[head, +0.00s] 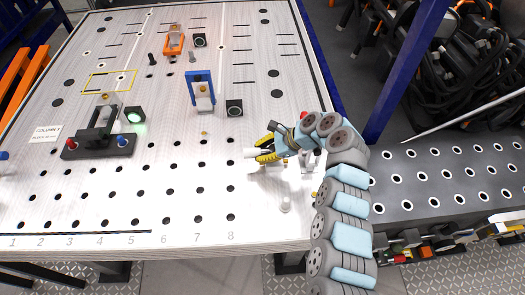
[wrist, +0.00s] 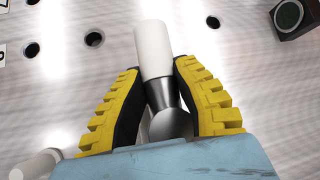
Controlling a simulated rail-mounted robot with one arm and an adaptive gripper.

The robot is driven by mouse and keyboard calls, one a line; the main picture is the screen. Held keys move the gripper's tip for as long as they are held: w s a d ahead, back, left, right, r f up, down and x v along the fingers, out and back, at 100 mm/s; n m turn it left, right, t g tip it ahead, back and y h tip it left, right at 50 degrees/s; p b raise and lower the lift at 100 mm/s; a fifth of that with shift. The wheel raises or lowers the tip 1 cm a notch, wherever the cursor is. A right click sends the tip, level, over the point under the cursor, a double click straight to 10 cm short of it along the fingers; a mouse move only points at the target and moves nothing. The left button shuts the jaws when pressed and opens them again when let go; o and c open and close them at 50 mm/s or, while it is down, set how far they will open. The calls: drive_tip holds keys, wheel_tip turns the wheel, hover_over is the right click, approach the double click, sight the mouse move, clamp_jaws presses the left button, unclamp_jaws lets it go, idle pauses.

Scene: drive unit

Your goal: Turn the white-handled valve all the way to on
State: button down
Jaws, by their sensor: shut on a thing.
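The white valve handle (wrist: 153,50) shows in the wrist view as a white cylinder with a dark metal collar and a rounded metal end. My gripper (wrist: 160,85) has its yellow-and-black fingers on both sides of the handle, shut on it near the collar. In the head view my gripper (head: 266,153) is at the right front of the perforated board, and the white handle (head: 250,153) sticks out to the left of its fingers. The handle lies about level, pointing left in the head view. The valve body is mostly hidden behind my gripper and arm.
A blue-framed fixture (head: 200,90) and a dark block (head: 234,108) stand to the left and behind. A black fixture (head: 98,140) with red and blue knobs is farther left. A small white post (head: 285,204) stands in front of my gripper. A blue upright (head: 405,70) rises at right.

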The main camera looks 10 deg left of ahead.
drive_tip(key=c, duration=0.7)
unclamp_jaws()
drive_tip(key=shift+s+a, duration=0.1)
drive_tip(key=shift+a, duration=0.1)
drive_tip(key=shift+c, duration=0.2)
drive_tip(key=shift+d, duration=0.1)
drive_tip(key=v, duration=1.2)
